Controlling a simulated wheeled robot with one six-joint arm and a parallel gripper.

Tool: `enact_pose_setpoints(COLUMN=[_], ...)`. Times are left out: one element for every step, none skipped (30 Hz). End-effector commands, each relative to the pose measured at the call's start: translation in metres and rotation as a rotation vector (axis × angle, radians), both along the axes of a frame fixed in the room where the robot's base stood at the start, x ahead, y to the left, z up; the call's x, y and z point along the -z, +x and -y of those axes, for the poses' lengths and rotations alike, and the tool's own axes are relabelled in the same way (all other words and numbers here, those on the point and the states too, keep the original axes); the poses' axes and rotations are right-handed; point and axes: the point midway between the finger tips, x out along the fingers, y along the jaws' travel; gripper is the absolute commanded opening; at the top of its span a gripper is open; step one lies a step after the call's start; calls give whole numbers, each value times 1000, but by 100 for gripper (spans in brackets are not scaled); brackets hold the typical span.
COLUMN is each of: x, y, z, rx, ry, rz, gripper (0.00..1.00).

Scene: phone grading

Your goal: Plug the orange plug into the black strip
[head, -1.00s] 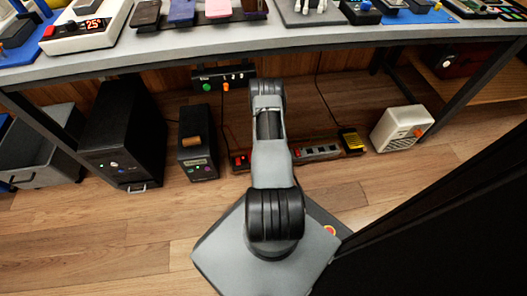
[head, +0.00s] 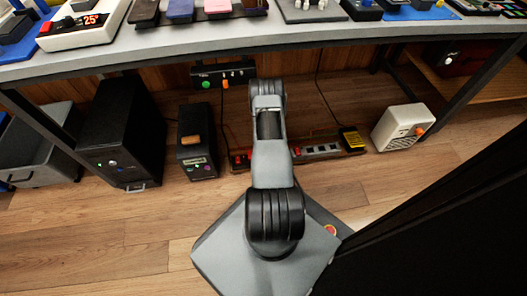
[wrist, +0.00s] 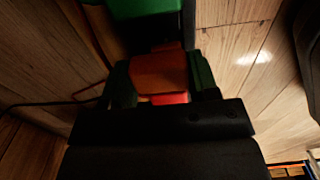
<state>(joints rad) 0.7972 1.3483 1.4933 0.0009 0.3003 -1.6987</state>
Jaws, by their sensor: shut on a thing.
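In the wrist view, my gripper (wrist: 162,82) is shut on the orange plug (wrist: 158,70), an orange-brown block with a redder lower part. A dark finger stands on each side of it. A green block (wrist: 146,8) and a dark surface lie just beyond it; I cannot tell whether the plug touches them. In the head view, my own arm hides the gripper and held plug. A black strip (head: 240,72) with a green knob or plug and an orange one is at the back under the table. A darker red-brown strip (head: 355,153) with grey sockets lies on the floor.
A black tower (head: 122,140), a smaller dark box (head: 197,150) and a grey bin (head: 45,150) stand left under the table (head: 330,43). A yellow-black plug (head: 352,139) and a cream box (head: 400,125) are at right. Cables hang around. The front floor is partly clear.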

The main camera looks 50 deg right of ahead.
Motion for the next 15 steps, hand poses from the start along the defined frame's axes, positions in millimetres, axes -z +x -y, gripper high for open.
enact_pose_setpoints(x=[2,2,3,3,4,4,5,5,6,6,7,7,8,8,8], y=[0,0,0,0,0,0,0,0,0,0,0,0,0,0,0], z=[0,0,0,0,0,0,0,0,0,0,0,0,0,0,0], rx=[0,0,0,0,0,0,0,0,0,0,0,0,0,0,0], ry=[0,0,0,0,0,0,0,0,0,0,0,0,0,0,0], rz=[0,0,0,0,0,0,0,0,0,0,0,0,0,0,0], gripper=[24,24,24,24,24,24,24,24,24,24,24,24,24,24,24])
